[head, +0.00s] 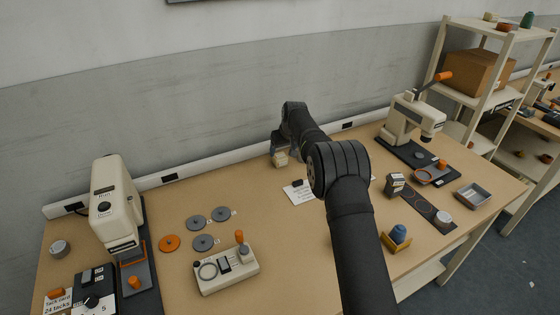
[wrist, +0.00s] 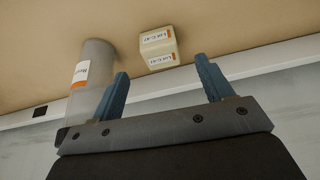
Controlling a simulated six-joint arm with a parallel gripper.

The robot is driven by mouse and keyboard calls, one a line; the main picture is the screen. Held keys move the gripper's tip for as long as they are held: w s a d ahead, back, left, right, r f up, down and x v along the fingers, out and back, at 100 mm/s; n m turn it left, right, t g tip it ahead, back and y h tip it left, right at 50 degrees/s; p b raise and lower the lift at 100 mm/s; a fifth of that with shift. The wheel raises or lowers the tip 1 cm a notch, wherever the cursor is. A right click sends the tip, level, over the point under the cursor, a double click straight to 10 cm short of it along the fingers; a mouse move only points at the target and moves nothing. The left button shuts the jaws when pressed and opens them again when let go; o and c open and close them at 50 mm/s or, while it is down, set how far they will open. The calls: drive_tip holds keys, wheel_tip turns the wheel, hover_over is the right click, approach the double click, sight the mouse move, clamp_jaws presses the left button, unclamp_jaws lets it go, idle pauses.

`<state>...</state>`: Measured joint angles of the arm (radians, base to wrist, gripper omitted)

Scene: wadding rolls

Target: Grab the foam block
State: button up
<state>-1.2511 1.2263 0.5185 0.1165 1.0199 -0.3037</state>
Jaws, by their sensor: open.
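A small cream block with orange-edged "Lot" labels, which looks like the foam block (wrist: 158,48), rests on the table just beyond my fingertips in the wrist view. In the head view my gripper (head: 284,148) is at the block, partly hidden by my arm.
A grey cylinder with a label (wrist: 93,62) stands close to the left finger in the wrist view. A white wall strip (head: 230,160) runs behind. A card (head: 299,192) lies in front of the block. Grey discs (head: 205,242) and a control box (head: 226,270) are to the left.

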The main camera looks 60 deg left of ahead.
sight(281, 158)
drive_tip(key=shift+x, duration=2.85)
drive_tip(key=shift+d+f, duration=0.1)
drive_tip(key=shift+d, duration=0.05)
drive_tip(key=c, duration=1)
